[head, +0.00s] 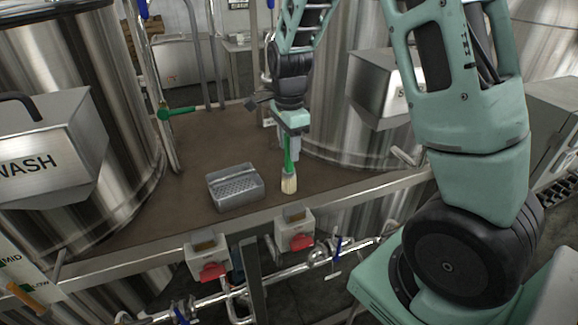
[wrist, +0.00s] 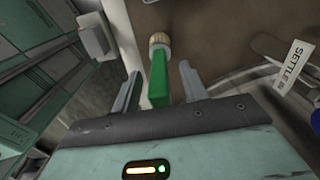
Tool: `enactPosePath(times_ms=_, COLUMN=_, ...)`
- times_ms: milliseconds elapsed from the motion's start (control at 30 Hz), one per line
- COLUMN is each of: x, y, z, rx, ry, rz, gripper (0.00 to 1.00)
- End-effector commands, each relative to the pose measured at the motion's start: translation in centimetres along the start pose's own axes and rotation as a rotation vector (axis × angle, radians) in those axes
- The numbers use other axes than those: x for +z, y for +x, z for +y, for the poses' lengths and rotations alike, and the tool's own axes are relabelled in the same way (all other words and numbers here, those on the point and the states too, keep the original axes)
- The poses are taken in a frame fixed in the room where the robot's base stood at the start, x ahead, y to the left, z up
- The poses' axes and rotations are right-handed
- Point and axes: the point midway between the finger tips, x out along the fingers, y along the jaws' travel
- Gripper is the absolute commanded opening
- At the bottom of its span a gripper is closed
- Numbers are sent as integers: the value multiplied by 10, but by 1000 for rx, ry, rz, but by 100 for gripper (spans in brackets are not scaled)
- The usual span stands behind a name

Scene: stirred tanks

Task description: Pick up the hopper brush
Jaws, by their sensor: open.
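The hopper brush (head: 289,180) has a green handle and pale bristles. In the head view it shows just below my gripper (head: 291,140), bristles down, over the brown platform near its front edge. I cannot tell whether the bristles touch the platform. In the wrist view the brush's green handle (wrist: 158,78) lies between the two grey fingers of my gripper (wrist: 158,85), with a visible gap on each side. The gripper is open around the handle. The handle's top end is hidden by the gripper in the head view.
A grey perforated metal tray (head: 213,196) sits left of the brush on the platform (head: 170,215). Steel tanks stand left (head: 120,110) and right (head: 330,110).

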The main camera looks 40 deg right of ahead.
Motion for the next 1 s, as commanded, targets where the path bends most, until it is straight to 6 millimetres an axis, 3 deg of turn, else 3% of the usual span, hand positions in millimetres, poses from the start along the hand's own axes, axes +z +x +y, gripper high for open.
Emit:
enactPosePath(times_ms=200, x=0, y=21, z=1, rx=1, ry=2, rz=0, gripper=44)
enactPosePath(times_ms=433, x=0, y=23, z=0, rx=-1, ry=1, rz=0, gripper=44)
enactPosePath(times_ms=600, x=0, y=23, z=0, rx=-1, ry=1, rz=0, gripper=0)
enactPosePath(times_ms=1000, x=1, y=14, z=-1, rx=-5, ry=0, rz=0, gripper=0)
